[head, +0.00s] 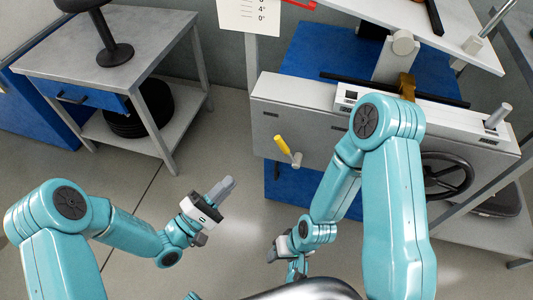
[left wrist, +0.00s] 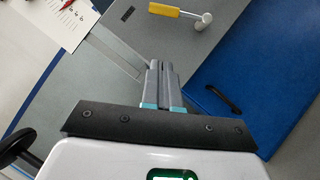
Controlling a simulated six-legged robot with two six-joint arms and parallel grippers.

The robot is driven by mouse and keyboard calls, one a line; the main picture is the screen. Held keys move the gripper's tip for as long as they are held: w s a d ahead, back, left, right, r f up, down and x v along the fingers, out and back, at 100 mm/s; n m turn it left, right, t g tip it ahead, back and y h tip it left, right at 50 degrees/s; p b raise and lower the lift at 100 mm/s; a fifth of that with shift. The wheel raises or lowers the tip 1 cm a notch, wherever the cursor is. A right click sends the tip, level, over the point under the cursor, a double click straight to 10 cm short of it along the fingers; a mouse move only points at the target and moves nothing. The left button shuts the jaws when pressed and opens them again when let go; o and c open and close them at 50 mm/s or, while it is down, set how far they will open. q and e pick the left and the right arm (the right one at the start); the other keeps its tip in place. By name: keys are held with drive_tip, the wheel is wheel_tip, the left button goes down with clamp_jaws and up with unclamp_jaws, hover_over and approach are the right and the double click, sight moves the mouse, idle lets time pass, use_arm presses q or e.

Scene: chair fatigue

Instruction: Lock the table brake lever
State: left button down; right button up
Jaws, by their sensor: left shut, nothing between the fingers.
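The brake lever with a yellow handle (head: 282,145) sits on the front of the grey machine table (head: 345,150), on a short metal pivot (head: 297,160). The handle points up and left in the head view. In the left wrist view the yellow handle (left wrist: 163,10) lies near the top edge, ahead of the fingers. My left gripper (head: 229,183) is shut and empty, below and left of the lever, with a clear gap between them. Its closed fingers (left wrist: 161,66) also show in the left wrist view. My right gripper (head: 276,248) hangs low; its jaws are unclear.
A black handwheel (head: 447,175) is on the machine's right front. A side table (head: 170,40) at the left carries a black-based stand (head: 113,52), with black discs (head: 140,115) beneath. A blue panel (head: 285,190) is under the machine. Bare floor lies before the lever.

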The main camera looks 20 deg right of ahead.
sight(286, 151)
use_arm(q)
drive_tip(key=s+r+b+x, duration=0.1)
drive_tip(key=s+b+x, duration=0.1)
drive_tip(key=x, duration=1)
drive_tip(key=shift+d+r, duration=0.25)
drive_tip(key=shift+d, duration=0.4)
drive_tip(key=shift+r, duration=0.1)
